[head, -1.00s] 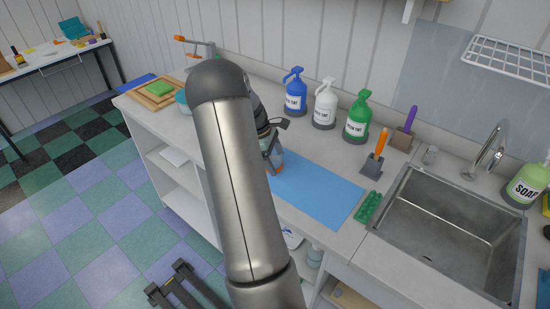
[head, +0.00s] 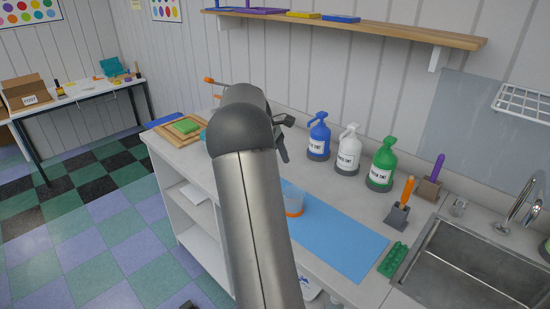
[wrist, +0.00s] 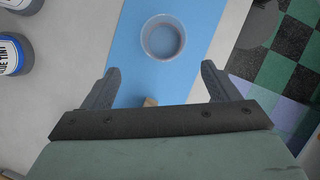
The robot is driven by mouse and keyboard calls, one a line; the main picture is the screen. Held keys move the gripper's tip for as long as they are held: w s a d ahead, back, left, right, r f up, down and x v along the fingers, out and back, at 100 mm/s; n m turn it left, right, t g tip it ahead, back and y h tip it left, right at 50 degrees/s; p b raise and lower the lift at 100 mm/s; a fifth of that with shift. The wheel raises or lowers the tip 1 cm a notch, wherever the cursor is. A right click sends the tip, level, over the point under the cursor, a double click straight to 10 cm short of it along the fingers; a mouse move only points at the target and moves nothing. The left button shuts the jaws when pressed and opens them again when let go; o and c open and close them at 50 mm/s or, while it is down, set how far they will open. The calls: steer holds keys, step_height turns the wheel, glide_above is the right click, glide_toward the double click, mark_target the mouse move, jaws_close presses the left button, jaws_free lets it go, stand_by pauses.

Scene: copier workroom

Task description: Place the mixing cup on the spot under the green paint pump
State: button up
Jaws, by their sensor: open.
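The mixing cup (head: 294,203) is clear with an orange band near its base. It stands upright on the blue mat (head: 340,240). In the wrist view the cup (wrist: 162,38) shows from above, beyond my fingertips and roughly centred between them. My gripper (head: 284,148) is open and empty, above and behind the cup in the head view; its fingers also show spread in the wrist view (wrist: 160,67). The green paint pump (head: 382,165) stands at the right end of the pump row, on a dark base. No separate spot under its nozzle can be made out.
White (head: 348,150) and blue (head: 318,137) pumps stand left of the green one. A wooden shelf (head: 350,25) hangs above.

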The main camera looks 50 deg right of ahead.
steer(key=shift+v, duration=1.65)
